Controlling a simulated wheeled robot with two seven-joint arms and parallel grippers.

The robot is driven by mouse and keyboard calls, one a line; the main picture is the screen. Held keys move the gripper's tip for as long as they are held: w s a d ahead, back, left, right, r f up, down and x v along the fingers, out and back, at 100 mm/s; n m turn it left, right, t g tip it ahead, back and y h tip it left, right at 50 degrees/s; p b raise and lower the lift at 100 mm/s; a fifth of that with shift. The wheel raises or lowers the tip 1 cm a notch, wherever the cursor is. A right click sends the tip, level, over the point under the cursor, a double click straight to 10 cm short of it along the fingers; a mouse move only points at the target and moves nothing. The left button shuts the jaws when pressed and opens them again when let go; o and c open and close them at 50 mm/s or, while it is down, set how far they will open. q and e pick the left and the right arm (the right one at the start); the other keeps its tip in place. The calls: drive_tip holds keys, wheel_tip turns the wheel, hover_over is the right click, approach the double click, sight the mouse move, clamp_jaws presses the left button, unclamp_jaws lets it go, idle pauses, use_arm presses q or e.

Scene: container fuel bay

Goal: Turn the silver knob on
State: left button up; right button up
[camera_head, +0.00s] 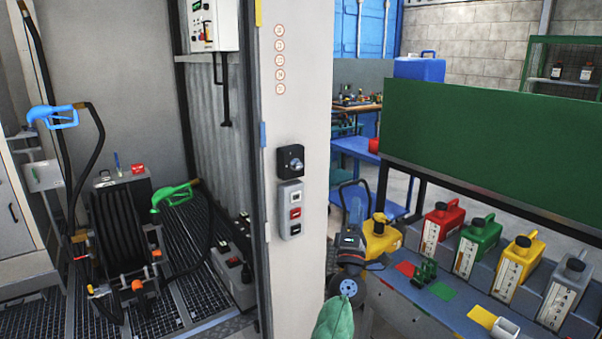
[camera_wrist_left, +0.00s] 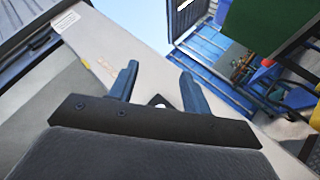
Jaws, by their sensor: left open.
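The silver knob (camera_head: 296,163) sits on a black box (camera_head: 284,162) fixed to the pale pillar (camera_head: 290,115), above a grey button box. My left gripper (camera_head: 355,203) is to the right of the pillar and a little lower than the knob in the head view, apart from it. Its fingers point up in that view. In the left wrist view its two blue-grey fingers (camera_wrist_left: 160,82) stand apart with nothing between them, and the pale pillar surface seems to lie beyond. My right gripper does not show.
The button box (camera_head: 291,209) has white, red and black buttons. Left of the pillar are a hose reel (camera_head: 125,235) and blue (camera_head: 55,117) and green nozzles (camera_head: 172,196).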

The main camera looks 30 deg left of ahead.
use_arm(q)
drive_tip(key=w+a+r+n+g+y, duration=0.3)
drive_tip(key=a+r+n+g+y, duration=0.2)
drive_tip(key=a+n+g+y, duration=0.85)
drive_tip(key=n+g+h, duration=0.4)
drive_tip(key=n+h, duration=0.1)
drive_tip(key=n, duration=0.5)
approach(299, 166)
drive_tip(key=a, duration=0.2)
drive_tip(key=shift+m, duration=0.25)
drive_tip(key=p+x, duration=0.1)
drive_tip(key=x, duration=0.1)
drive_tip(key=p+x, duration=0.1)
drive_tip(key=x, duration=0.2)
drive_tip(key=shift+w+d, duration=0.15)
drive_tip(key=shift+w, duration=0.2)
drive_tip(key=shift+w+a, duration=0.35)
drive_tip(key=shift+a, duration=0.3)
drive_tip(key=shift+w+a, duration=0.15)
drive_tip(key=shift+a, duration=0.2)
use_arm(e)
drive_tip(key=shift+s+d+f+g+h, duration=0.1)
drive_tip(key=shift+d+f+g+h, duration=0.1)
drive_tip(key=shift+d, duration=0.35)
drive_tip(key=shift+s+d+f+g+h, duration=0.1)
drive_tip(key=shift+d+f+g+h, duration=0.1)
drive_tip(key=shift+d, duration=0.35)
